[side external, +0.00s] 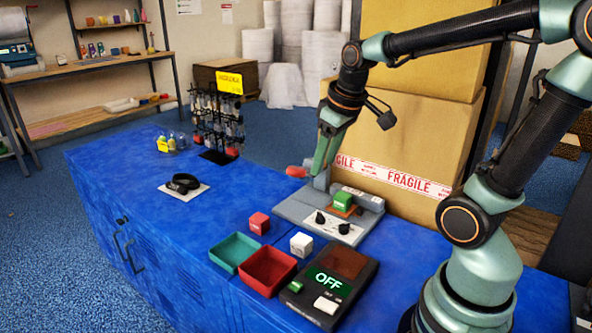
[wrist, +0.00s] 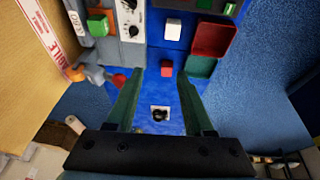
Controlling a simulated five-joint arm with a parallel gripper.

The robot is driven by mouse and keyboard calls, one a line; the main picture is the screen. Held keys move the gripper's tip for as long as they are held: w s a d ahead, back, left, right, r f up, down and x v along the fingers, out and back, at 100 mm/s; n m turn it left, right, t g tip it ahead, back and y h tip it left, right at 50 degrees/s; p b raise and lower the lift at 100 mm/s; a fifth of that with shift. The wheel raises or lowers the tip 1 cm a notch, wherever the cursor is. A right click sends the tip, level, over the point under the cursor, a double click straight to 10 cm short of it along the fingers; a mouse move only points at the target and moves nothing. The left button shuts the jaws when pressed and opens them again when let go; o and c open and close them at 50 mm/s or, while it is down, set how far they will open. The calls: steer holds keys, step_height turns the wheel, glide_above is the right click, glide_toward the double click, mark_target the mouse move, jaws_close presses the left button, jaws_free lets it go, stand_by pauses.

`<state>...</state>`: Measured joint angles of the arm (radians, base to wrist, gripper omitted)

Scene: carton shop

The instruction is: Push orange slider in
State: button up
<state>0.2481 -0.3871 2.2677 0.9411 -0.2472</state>
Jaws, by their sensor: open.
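A grey panel device (side external: 285,207) stands on the blue bench, with dark knobs on a white plate and a green block (side external: 343,199). A small orange part (side external: 339,211) shows just below the green block; I cannot tell how far it sticks out. In the wrist view the green block (wrist: 98,26) is at upper left, with some orange beside it. A red-tipped handle (side external: 296,171) extends from the device's back left; its red end (wrist: 118,79) is by the left finger in the wrist view. My gripper (side external: 319,165) is open and empty, pointing down above the device's back edge.
A red cube (side external: 259,223), a white cube (side external: 301,244), a green tray (side external: 216,259), a red tray (side external: 249,284) and an OFF box (side external: 310,310) stand in front. Cartons (side external: 400,150) rise close behind the device. Bench space at left is mostly clear.

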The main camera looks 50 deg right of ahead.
steer(key=d+f+g, duration=0.2)
steer(key=d+f, duration=0.2)
steer(key=d, duration=0.6)
steer(key=g, duration=0.1)
glide_toward(360, 208)
steer(key=shift+y, duration=0.4)
steer(key=f, duration=0.5)
steer(key=d+f, duration=0.1)
steer(key=f, duration=0.2)
steer(key=shift+w+f, duration=0.15)
steer(key=shift+f, duration=0.15)
jaws_close()
